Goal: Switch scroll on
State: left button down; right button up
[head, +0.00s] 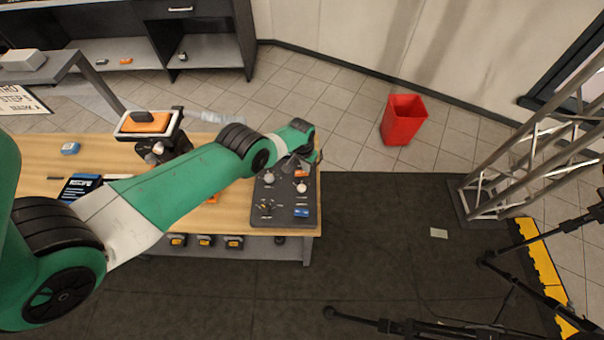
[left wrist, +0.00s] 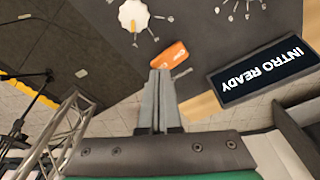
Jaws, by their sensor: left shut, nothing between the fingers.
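A dark control panel (head: 285,217) lies at the right end of the wooden table. An orange rocker-like switch (head: 304,174) sits near its far edge; it also shows in the left wrist view (left wrist: 169,55). Its label is too small to read, so I cannot tell whether it is the scroll switch. A blue switch (head: 301,212) sits nearer the panel's front right. My left gripper (left wrist: 158,73) is shut and empty, its tips close beside the orange switch; contact is unclear. My right gripper is out of view.
White round knobs (head: 301,188) and several small toggles share the panel. A screen reading "INTRO READY" (left wrist: 265,70) stands beside the panel in the left wrist view. A red bin (head: 403,120) and metal truss (head: 490,190) stand to the right.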

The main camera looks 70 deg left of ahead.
pick_arm(q)
jog(key=shift+f+b, duration=0.5)
jog(key=shift+f, duration=0.05)
jog(key=shift+r, duration=0.1)
notch_tip(320, 180, up, 7)
jog(key=p, duration=0.7)
dwell(0.5)
